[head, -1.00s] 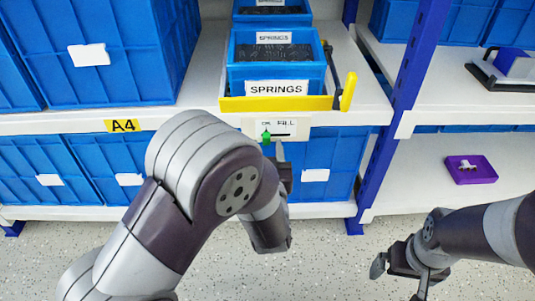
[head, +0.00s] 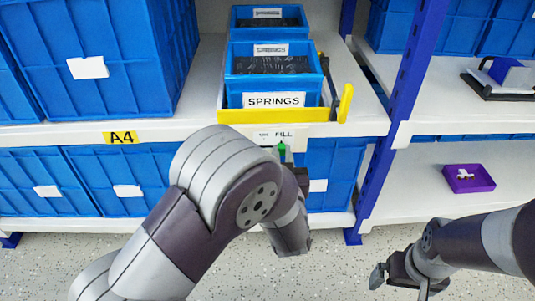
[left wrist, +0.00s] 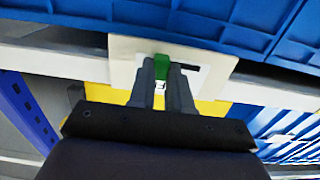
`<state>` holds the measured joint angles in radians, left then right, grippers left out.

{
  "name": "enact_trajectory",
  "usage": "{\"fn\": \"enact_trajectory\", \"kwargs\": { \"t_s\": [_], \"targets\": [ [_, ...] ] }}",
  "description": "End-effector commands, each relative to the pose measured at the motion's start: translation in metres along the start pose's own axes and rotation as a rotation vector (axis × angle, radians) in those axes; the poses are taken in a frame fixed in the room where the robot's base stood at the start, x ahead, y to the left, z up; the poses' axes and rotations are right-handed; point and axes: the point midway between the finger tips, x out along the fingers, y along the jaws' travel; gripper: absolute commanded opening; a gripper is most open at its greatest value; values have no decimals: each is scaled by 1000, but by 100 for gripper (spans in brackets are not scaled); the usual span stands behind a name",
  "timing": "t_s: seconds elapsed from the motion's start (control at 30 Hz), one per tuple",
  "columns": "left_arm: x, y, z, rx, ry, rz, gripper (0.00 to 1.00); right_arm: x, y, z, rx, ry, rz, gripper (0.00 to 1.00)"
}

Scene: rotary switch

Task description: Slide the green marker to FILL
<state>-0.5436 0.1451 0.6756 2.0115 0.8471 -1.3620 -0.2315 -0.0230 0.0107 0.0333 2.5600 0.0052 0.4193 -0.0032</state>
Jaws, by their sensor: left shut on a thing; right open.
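The green marker (head: 282,150) sits in a slot on a small white panel (head: 262,135) on the shelf's front edge. In the head view it is below the word FILL, right of the other, partly blurred label. In the left wrist view, the marker (left wrist: 161,64) is between the fingers of my left gripper (left wrist: 161,76), which is shut on it. Bare dark slot shows to its right there; the slot's other end is hidden by a finger. My left arm covers the panel's lower part in the head view. My right gripper (head: 400,279) is open and empty at lower right.
A yellow tray (head: 270,116) with a blue SPRINGS bin (head: 275,84) stands just above the panel. Blue bins (head: 115,180) fill the shelf below. A blue post (head: 400,100) rises to the right. A purple tray (head: 468,178) lies on the right shelf.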

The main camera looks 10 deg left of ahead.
Motion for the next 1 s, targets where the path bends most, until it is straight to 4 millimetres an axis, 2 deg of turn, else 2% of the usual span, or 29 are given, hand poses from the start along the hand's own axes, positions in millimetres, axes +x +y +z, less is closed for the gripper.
{"fn": "enact_trajectory", "kwargs": {
  "t_s": [0.1,0.37,0.4,0.47,0.8,0.87,1.0],
  "targets": [
    [0,10,-1,-3,0,1,0,-3,0,0,0,0,0,100],
    [-1,11,0,-3,1,4,0,-2,0,0,0,0,0,100],
    [-1,12,0,-3,1,4,28,-2,0,0,0,0,0,100],
    [-1,11,0,-2,1,4,45,-2,0,0,0,0,0,100],
    [-5,11,-2,-1,-1,2,45,-6,0,-1,0,0,0,100],
    [-12,11,-3,1,-2,3,45,-11,0,-1,0,0,0,100],
    [-43,12,-7,2,-3,7,45,-32,0,-4,0,0,0,100]
  ]
}}
